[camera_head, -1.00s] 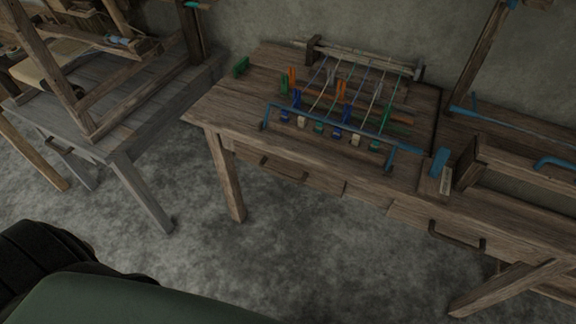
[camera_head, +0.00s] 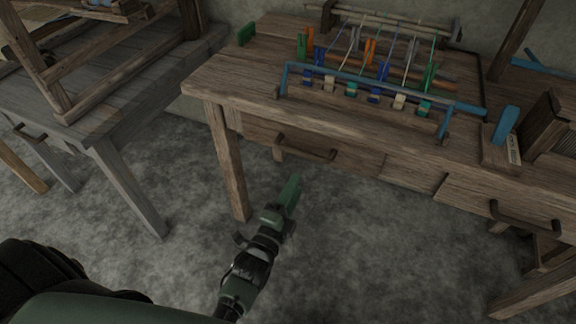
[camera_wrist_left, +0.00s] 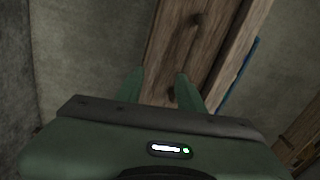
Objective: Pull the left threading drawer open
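The left threading drawer (camera_head: 352,161) is under the tabletop of the middle wooden table. Its front looks flush with the table frame, and a dark bar handle (camera_head: 306,148) crosses it. My left gripper (camera_head: 292,188) is below and in front of this handle, apart from it, over the floor. In the left wrist view its two green fingers (camera_wrist_left: 161,88) are spread with nothing between them. There the handle (camera_wrist_left: 193,35) shows on a wooden front beyond the fingertips. My right gripper is not in view.
A second drawer handle (camera_head: 523,216) is at the right. The tabletop carries a blue bar frame (camera_head: 375,83) with coloured clips and threads. A table leg (camera_head: 227,160) stands left of the gripper. A grey table (camera_head: 105,120) is at far left. The floor between is clear.

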